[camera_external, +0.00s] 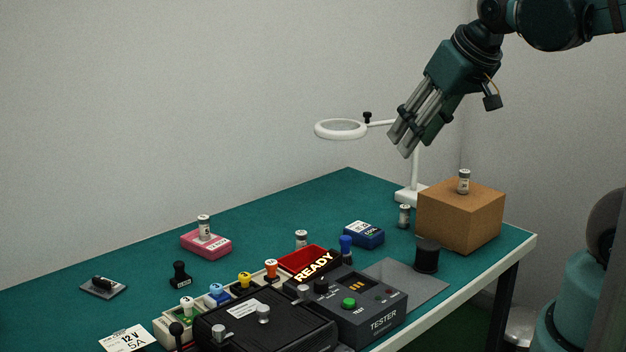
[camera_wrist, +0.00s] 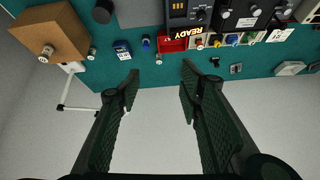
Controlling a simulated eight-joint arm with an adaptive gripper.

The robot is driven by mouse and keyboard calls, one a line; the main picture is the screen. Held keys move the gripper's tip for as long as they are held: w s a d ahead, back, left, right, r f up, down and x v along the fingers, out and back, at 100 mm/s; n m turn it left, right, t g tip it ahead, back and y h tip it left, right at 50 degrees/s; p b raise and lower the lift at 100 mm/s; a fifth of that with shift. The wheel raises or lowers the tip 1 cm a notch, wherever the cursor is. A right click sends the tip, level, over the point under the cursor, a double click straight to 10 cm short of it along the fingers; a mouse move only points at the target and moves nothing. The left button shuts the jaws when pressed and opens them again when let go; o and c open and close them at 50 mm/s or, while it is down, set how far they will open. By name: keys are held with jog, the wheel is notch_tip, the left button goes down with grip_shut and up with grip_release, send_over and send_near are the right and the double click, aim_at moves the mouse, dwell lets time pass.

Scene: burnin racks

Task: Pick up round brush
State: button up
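I cannot make out a thing that is clearly a round brush. A small black knobbed piece (camera_external: 180,274) stands at the left middle of the table. My gripper (camera_external: 401,146) is raised high above the back of the table, pointing down and left. In the wrist view my gripper (camera_wrist: 158,86) has its two fingers wide apart, with nothing between them. It is apart from everything on the table.
A brown box (camera_external: 462,222) bearing a small canister stands at the right. A white magnifier lamp (camera_external: 341,129) rises beside my gripper. The black tester (camera_external: 362,302), red tray (camera_external: 300,262) and several knobbed parts crowd the front. A pink block (camera_external: 207,244) and blue block (camera_external: 364,234) stand behind.

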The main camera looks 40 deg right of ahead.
jog(key=w+d+f+m+g+b, duration=0.1)
jog(key=w+f+m+g, duration=0.2)
jog(key=w, duration=0.4)
jog(key=m+g+b, duration=0.3)
jog(key=m, duration=1)
send_over(346, 238)
notch_tip(346, 238, down, 23)
jog(key=shift+s+r, duration=0.1)
jog(key=shift+w+d+f+m+g, duration=0.2)
jog(key=shift+f+m+g, duration=0.1)
jog(key=shift+f, duration=0.45)
jog(key=shift+f, duration=1.3)
jog(key=shift+a+f+b, duration=0.15)
jog(key=shift+f+b, duration=0.2)
jog(key=shift+f, duration=2.25)
